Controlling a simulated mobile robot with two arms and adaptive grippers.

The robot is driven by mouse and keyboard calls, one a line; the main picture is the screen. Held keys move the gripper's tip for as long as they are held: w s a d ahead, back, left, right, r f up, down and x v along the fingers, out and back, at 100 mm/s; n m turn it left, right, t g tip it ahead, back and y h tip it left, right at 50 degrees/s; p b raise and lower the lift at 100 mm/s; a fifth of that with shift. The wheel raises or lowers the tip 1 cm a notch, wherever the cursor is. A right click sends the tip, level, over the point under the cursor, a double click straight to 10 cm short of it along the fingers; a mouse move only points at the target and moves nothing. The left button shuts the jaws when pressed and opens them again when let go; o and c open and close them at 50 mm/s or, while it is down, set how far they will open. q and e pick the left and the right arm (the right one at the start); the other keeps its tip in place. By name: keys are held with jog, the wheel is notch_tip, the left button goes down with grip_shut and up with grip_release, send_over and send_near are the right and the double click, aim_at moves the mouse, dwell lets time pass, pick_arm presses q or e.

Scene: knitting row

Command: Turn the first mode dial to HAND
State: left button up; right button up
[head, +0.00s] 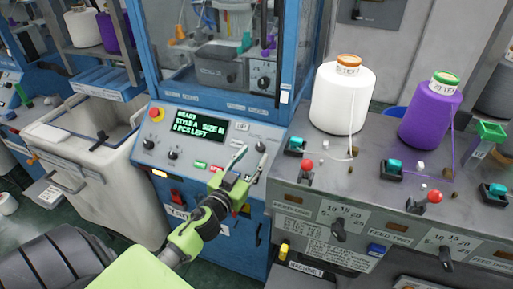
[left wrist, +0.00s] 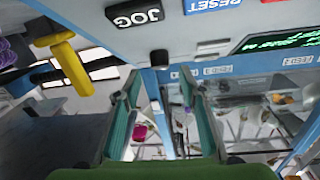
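My left gripper (head: 251,154) reaches up to the right side of the sloped blue-and-grey control panel (head: 212,153). Its two fingers are spread with nothing visible between the pads. A small black knob (head: 261,146) sits on the panel close to the fingertips. In the left wrist view, the open left gripper (left wrist: 160,72) faces the panel, with a dark knob-like part (left wrist: 158,58) just beyond and between the tips; they look apart. More black knobs, one of them (head: 173,154), are on the panel's left part. The label HAND cannot be read, so I cannot tell which is the mode dial. My right gripper is not in view.
The panel has a green-text display (head: 200,126) and a red button (head: 154,113). JOG (left wrist: 134,17) and RESET (left wrist: 212,5) labels lie near the gripper. A grey bench (head: 365,185) with white (head: 342,100) and purple (head: 430,118) yarn cones stands right. A pale bin (head: 77,139) stands left.

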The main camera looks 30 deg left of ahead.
aim_at(259, 147)
pick_arm(q)
jog(key=shift+w+a, duration=0.15)
jog(key=shift+w, duration=0.7)
jog(key=shift+w+a, duration=0.1)
jog(key=shift+w, duration=0.7)
grip_shut()
